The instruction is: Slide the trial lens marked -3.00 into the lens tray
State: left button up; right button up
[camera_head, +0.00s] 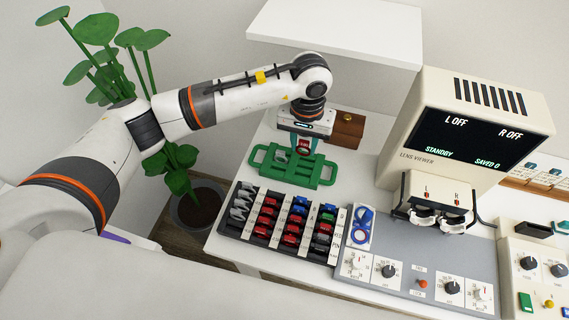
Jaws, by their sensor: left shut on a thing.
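My left gripper (303,146) reaches down from the upper left. It is shut on a small red-tabbed trial lens (304,149), above or at the far part of the green lens tray (284,179). I cannot read its marking, nor tell whether it touches the tray. The green tray lies flat on the white table, with an open handle at each end. A black rack (248,238) in front of it holds rows of trial lenses with red, blue, green, grey and dark tabs. My right gripper is not in view.
A brown wooden box (346,130) stands just behind the tray. The cream lens viewer (411,128) stands right, reading L OFF, R OFF, STANDBY. A grey knob panel (432,262) and a blue-ringed item (361,228) lie in front. A potted plant (196,206) stands left of the table.

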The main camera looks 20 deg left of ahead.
aim_at(306, 153)
pick_arm(q)
jog(key=shift+w+d+f+b, duration=0.1)
jog(key=shift+w+f+b, duration=0.15)
jog(key=shift+f, duration=0.55)
jog(key=shift+w+d+f+b, duration=0.2)
jog(key=shift+f+b, duration=0.15)
jog(key=shift+f, duration=0.45)
jog(key=shift+w+d+f+b, duration=0.1)
jog(key=shift+w+f+b, duration=0.15)
jog(key=shift+f, duration=0.55)
jog(key=shift+a+f, duration=0.1)
jog(key=shift+f, duration=0.05)
jog(key=shift+f+b, duration=0.15)
jog(key=shift+b, duration=0.15)
jog(key=shift+f+b, duration=1.4)
jog(key=shift+b, duration=0.35)
jog(key=o, duration=1)
jog(key=shift+r, duration=0.1)
